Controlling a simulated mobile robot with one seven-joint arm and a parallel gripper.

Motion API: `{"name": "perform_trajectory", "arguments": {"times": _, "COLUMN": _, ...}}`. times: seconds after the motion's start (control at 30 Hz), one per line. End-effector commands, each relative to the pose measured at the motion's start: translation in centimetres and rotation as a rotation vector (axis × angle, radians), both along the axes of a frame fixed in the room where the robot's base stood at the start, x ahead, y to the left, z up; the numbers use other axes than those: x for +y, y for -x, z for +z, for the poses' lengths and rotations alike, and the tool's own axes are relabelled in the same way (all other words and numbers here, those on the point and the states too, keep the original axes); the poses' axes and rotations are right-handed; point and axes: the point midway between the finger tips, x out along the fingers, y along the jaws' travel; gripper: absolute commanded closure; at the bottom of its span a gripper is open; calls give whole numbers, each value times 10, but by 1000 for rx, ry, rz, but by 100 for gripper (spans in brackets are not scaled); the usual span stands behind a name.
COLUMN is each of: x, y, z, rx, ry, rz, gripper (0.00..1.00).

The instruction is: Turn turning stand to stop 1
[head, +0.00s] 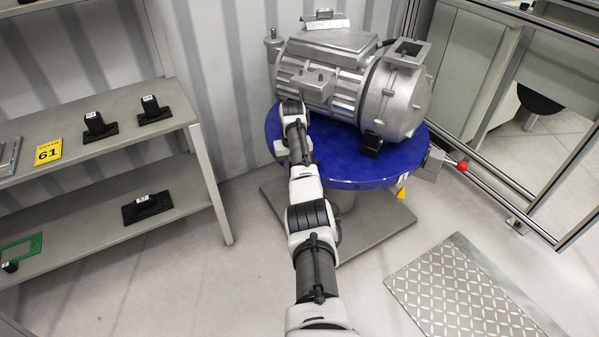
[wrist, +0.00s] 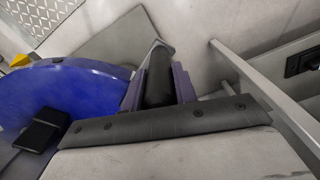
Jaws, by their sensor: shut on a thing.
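The turning stand (head: 345,165) has a round blue top on a grey post and square base plate. A large grey motor (head: 350,80) sits on it. The blue top also shows at left in the wrist view (wrist: 75,95). A dark cylindrical handle (wrist: 158,75) stands beside the top's edge. My gripper (wrist: 157,88) is shut on this handle, one purple finger on each side. In the head view my arm reaches the left edge of the top and hides the handle. A small pale label and a yellow pointer (head: 405,190) show at the front right edge.
A grey box with a red-knobbed lever (head: 461,166) stands at the top's right edge. A shelf rack (head: 100,150) with black parts is at left. A framed glass partition (head: 480,90) is at right. A tread-plate mat (head: 465,290) lies on the otherwise clear floor.

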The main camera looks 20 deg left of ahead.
Motion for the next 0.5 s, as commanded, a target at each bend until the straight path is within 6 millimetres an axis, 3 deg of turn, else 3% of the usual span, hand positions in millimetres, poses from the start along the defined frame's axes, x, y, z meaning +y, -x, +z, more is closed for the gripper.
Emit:
{"name": "perform_trajectory", "arguments": {"times": 0.43, "x": 11, "y": 0, "z": 3, "rx": -11, "ry": -13, "rz": 2, "gripper": 100}}
{"name": "perform_trajectory", "arguments": {"times": 0.47, "x": 11, "y": -1, "z": 3, "rx": -11, "ry": -14, "rz": 2, "gripper": 71}}
{"name": "perform_trajectory", "arguments": {"times": 0.5, "x": 11, "y": -1, "z": 4, "rx": -11, "ry": -14, "rz": 3, "gripper": 65}}
